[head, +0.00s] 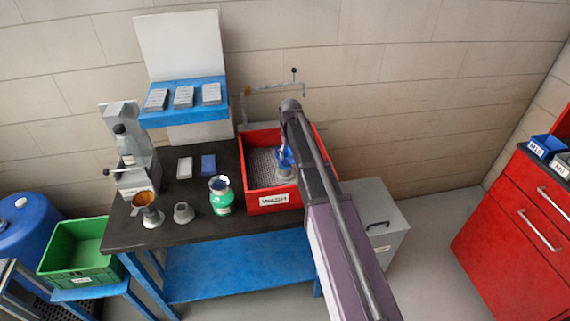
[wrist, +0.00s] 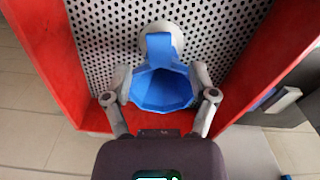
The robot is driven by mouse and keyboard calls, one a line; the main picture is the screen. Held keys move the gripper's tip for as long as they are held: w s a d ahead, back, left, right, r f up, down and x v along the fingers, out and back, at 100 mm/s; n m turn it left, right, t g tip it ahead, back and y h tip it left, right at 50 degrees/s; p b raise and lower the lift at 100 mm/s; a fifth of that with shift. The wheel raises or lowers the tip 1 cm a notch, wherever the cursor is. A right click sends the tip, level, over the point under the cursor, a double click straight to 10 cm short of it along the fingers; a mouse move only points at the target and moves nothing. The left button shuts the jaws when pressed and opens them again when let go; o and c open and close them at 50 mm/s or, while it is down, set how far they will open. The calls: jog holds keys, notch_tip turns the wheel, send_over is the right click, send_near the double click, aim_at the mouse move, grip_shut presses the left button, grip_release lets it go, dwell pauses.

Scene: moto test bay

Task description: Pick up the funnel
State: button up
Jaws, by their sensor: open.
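The blue funnel (wrist: 160,88), with a wide faceted mouth and a flat blue strip at its far side, is inside the red wash tray (wrist: 32,38). A pale round piece (wrist: 168,32) shows behind it in the wrist view. My gripper (wrist: 161,80) is open, with one finger on each side of the funnel; whether the fingers touch it I cannot tell. In the head view the funnel (head: 284,158) shows just left of my arm, over the tray marked WASH (head: 273,200). My arm hides part of the tray and most of my gripper there.
The black bench (head: 185,229) holds a green-labelled jar (head: 221,198), a grey cup (head: 183,213), an orange-lined cup on a stand (head: 147,205) and a grey apparatus (head: 130,150). A blue shelf (head: 184,103) stands behind. A grey cabinet (head: 385,215) is right of the bench.

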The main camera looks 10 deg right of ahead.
aim_at(287, 163)
jog(key=shift+f+b, duration=1.05)
jog(key=shift+f, duration=0.25)
grip_shut()
